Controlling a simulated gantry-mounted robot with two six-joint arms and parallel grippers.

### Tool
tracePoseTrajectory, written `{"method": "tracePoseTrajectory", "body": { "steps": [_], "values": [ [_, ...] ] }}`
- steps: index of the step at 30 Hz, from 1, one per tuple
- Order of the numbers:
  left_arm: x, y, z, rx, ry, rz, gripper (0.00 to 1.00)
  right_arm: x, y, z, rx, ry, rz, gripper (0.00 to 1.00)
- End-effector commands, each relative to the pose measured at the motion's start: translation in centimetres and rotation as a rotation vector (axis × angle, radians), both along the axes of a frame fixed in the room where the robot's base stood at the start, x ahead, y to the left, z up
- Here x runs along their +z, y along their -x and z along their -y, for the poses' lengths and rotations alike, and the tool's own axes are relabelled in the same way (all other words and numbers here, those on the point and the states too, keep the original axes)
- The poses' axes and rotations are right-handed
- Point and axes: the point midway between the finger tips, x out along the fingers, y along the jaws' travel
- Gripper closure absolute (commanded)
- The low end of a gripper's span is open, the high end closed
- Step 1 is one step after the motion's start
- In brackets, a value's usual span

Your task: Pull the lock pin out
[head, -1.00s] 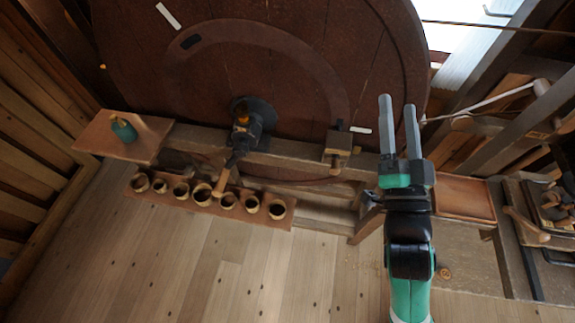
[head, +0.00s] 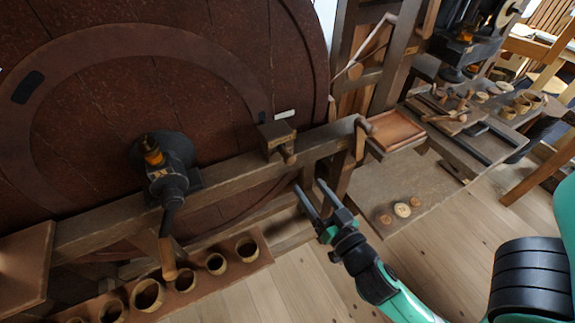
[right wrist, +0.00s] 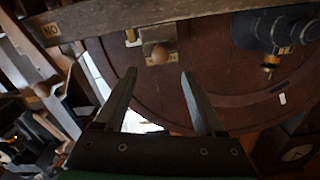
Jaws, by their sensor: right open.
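A small wooden block (head: 275,137) is fixed on the grey beam in front of the big dark red wheel. A round wooden knob (head: 289,157), which looks like the end of the lock pin, sticks out of it. The knob (right wrist: 160,56) also shows in the right wrist view, ahead between my fingertips. My right gripper (head: 310,185) is open and empty, below and right of the knob in the head view and apart from it. In the wrist view its fingers (right wrist: 159,73) are spread wide. How deep the pin sits is hidden. My left gripper is not in view.
The beam (head: 225,183) runs across the wheel (head: 215,90). A dark crank (head: 170,190) with a wooden handle hangs left of the block. A rack (head: 232,270) of several cups lies below. A shallow wooden tray (head: 395,130) and a cluttered bench (head: 470,120) stand right.

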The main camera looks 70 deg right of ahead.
Motion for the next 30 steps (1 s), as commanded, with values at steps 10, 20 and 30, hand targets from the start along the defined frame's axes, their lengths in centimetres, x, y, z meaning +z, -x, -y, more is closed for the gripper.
{"method": "tracePoseTrajectory", "body": {
  "steps": [10,20,30],
  "values": [
    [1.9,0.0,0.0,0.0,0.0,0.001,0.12,0.6,-3.7,3.0,-0.003,0.001,0.003,0.29],
    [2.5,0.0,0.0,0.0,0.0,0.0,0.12,0.3,-8.5,6.8,0.0,0.001,0.002,0.29],
    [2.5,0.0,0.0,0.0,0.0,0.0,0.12,0.2,-9.1,7.3,0.002,0.0,0.002,0.29]
  ]
}}
